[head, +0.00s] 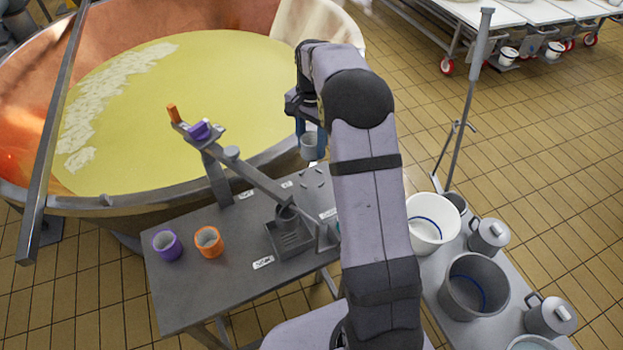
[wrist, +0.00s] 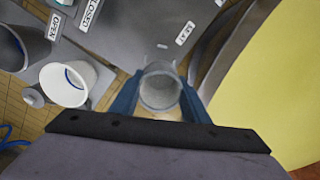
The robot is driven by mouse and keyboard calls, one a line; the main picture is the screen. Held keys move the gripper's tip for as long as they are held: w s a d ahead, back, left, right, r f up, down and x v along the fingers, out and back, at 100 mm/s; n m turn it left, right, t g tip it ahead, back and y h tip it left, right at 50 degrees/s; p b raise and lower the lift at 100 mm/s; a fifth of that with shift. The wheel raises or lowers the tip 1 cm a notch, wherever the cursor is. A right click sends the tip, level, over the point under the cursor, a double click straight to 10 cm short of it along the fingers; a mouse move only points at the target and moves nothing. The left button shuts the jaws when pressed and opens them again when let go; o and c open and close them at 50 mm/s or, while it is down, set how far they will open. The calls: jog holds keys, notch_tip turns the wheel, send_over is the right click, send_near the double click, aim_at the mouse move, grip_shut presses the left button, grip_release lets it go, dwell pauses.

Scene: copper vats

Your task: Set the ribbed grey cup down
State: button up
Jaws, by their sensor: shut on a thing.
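My gripper (head: 310,135), with blue fingers, is shut on a grey cup (head: 311,149). It holds the cup upright in the air, near the vat's rim and above the far right part of the grey table (head: 205,290). In the wrist view the cup (wrist: 160,88) sits between the two fingers, with its open mouth towards the camera. I cannot make out ribs on its wall. The cup is clear of the table. My arm hides the table's right side in the head view.
A purple cup (head: 167,245) and an orange cup (head: 208,242) stand at the table's left. A grey lever stand (head: 250,172) crosses the table, with a slotted tray (head: 290,243) below. The copper vat (head: 105,205) lies behind. Buckets, including a white one (head: 430,225), stand right.

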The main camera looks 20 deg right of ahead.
jog(key=shift+m, duration=0.3)
jog(key=shift+f+p, duration=1.3)
jog(key=shift+f, duration=3.7)
jog(key=shift+f, duration=0.2)
jog(key=o, duration=1.1)
jog(key=shift+c, duration=0.2)
notch_tip(320, 180, up, 12)
jog(key=b, duration=0.3)
jog(key=shift+r, duration=0.2)
